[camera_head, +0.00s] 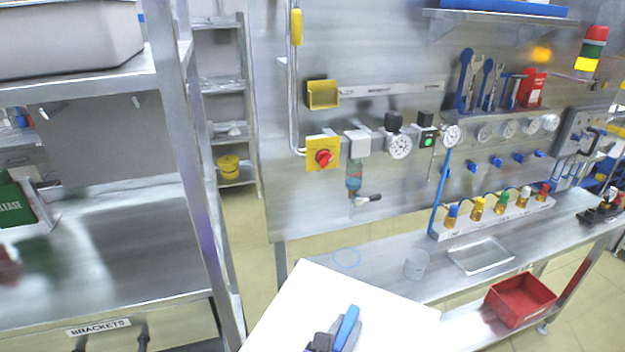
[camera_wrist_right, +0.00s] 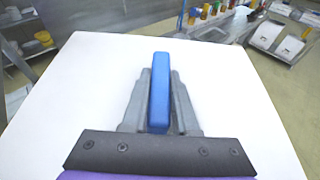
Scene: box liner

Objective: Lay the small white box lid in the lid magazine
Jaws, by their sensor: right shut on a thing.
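The white lid (camera_head: 345,295) is a flat white panel at the bottom middle of the head view. It fills most of the right wrist view (camera_wrist_right: 75,85). A blue bar (camera_wrist_right: 159,90) stands over its middle, between the fingers of my right gripper (camera_head: 345,335). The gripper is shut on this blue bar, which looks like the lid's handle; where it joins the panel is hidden. The lid is in front of the steel bench and covers part of it. I cannot pick out the lid magazine with certainty. My left gripper is not in view.
A steel bench (camera_head: 385,285) holds a shallow rectangular tray (camera_head: 480,256), a clear cup (camera_head: 416,264) and a row of coloured-cap fittings (camera_head: 500,207). A red bin (camera_head: 520,300) is lower right. A steel rack upright (camera_head: 185,150) stands left.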

